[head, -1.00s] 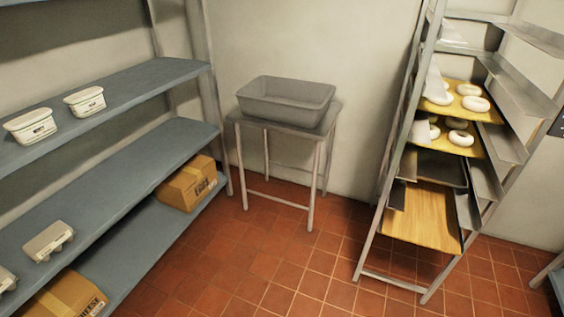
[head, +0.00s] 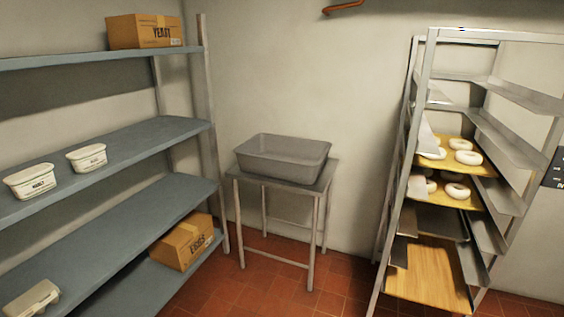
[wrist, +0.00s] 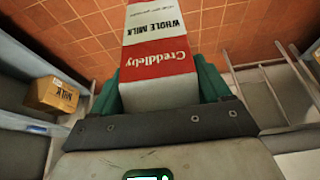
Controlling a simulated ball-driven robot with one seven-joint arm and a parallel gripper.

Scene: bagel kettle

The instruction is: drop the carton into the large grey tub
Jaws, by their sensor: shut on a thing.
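The large grey tub (head: 284,163) stands upright on a small metal table in the middle of the head view, against the wall. Its inside is only partly visible. The carton (wrist: 160,55) is a red and white milk carton reading "Creddleby" and "Whole Milk". It shows in the wrist view, between the green fingers of my gripper (wrist: 160,85), which is shut on it. Neither my gripper nor the carton shows in the head view. The tub cannot be made out in the wrist view.
The small table (head: 280,225) has open tiled floor in front. Blue-grey shelving (head: 110,150) at left holds white tubs, an egg carton (head: 32,298) and cardboard boxes (head: 182,243). A rack (head: 428,170) with bagels on trays stands at right. A box marked "Milk" (wrist: 52,94) shows in the wrist view.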

